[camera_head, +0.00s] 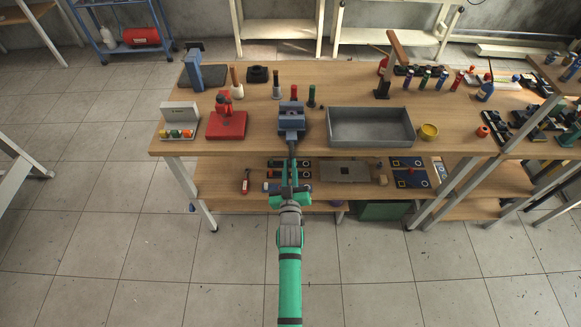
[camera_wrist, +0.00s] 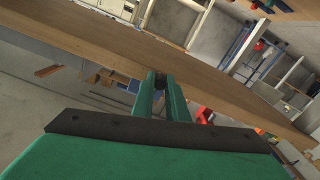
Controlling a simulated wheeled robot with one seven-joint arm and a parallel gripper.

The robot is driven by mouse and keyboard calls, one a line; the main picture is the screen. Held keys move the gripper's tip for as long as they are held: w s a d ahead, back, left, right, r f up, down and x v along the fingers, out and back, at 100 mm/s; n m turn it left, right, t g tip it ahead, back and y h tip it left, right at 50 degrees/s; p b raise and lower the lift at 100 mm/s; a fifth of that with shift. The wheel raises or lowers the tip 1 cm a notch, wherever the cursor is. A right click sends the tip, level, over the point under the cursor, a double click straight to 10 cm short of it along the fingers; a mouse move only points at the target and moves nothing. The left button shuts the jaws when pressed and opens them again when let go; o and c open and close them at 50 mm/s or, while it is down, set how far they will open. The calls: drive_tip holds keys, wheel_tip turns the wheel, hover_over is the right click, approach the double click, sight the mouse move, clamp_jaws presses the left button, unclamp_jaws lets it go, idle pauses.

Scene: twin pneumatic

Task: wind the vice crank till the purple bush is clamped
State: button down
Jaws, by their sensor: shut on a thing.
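The blue-grey vice (camera_head: 291,121) stands at the front edge of the wooden bench, in the middle of the head view. The crank at its front is mostly hidden by my arm and gripper. My gripper (camera_head: 290,176) is just in front of and below the vice, at the bench edge. In the wrist view my green fingers (camera_wrist: 163,84) are close together, shut on a small dark piece at their tips, which appears to be the crank handle. I cannot make out the purple bush, nor whether the vice jaws touch it.
A grey tray (camera_head: 370,143) is right of the vice, with a yellow cup (camera_head: 429,131) beyond it. A red press-like fixture (camera_head: 227,122) stands to the left. The bench front edge runs close by my gripper. A lower shelf (camera_head: 222,184) holds several parts. The floor in front is clear.

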drive_tip(key=shift+a+r+m, duration=0.1)
drive_tip(key=shift+a+m, duration=0.2)
drive_tip(key=shift+m, duration=0.55)
drive_tip(key=shift+a+r+m, duration=0.15)
drive_tip(key=shift+a+m, duration=0.15)
drive_tip(key=shift+m, duration=0.6)
drive_tip(key=shift+a+r+m, duration=0.1)
drive_tip(key=shift+a+m, duration=0.2)
drive_tip(key=shift+m, duration=0.55)
drive_tip(key=c, duration=1.7)
unclamp_jaws()
drive_tip(key=shift+c, duration=0.2)
drive_tip(key=shift+s, duration=0.15)
drive_tip(key=shift+s+a, duration=0.1)
drive_tip(key=shift+s, duration=0.15)
drive_tip(key=s, duration=1)
